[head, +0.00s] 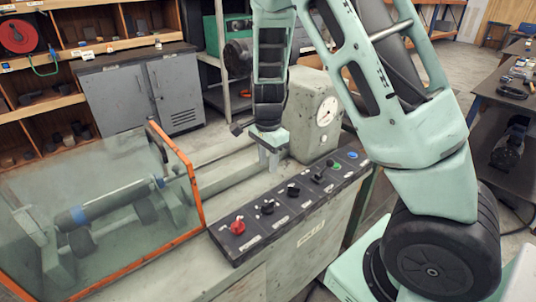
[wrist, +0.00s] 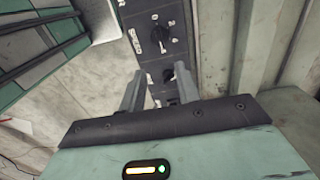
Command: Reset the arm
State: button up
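My gripper (head: 268,158) hangs pointing down at the end of my pale green arm, above the machine bed just behind the control panel (head: 290,205). In the wrist view its two fingers (wrist: 152,92) stand apart with nothing between them. Beyond them the black panel and its knobs (wrist: 157,34) show. My arm reaches up and over from the right side of the head view. The flanged pipe (head: 105,205), dark with blue bands, lies on rollers behind the clear guard, apart from my gripper.
The orange-framed guard (head: 180,160) stands left of my gripper. A gauge housing (head: 313,115) rises close behind and right of it. The panel carries a red knob (head: 238,226), several black knobs and a green and a blue button. Grey cabinets (head: 140,85) and shelves stand behind.

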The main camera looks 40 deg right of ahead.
jog(key=shift+r, duration=0.85)
jog(key=s+a+r+n+y, duration=0.1)
jog(key=s+a+r+n, duration=0.1)
jog(key=s+a+n, duration=0.45)
jog(key=s+a+r+n+y, duration=0.1)
jog(key=s+a+r+n, duration=0.2)
jog(key=a, duration=0.7)
jog(key=s+a+r+n, duration=0.1)
jog(key=s+a+n, duration=0.3)
jog(key=s+n, duration=0.3)
jog(key=s+a+r+n+h, duration=0.1)
jog(key=s+a+n, duration=0.3)
jog(key=s+n, duration=0.4)
jog(key=shift+r+n, duration=0.45)
jog(key=shift+r, duration=0.3)
jog(key=shift+s, duration=0.15)
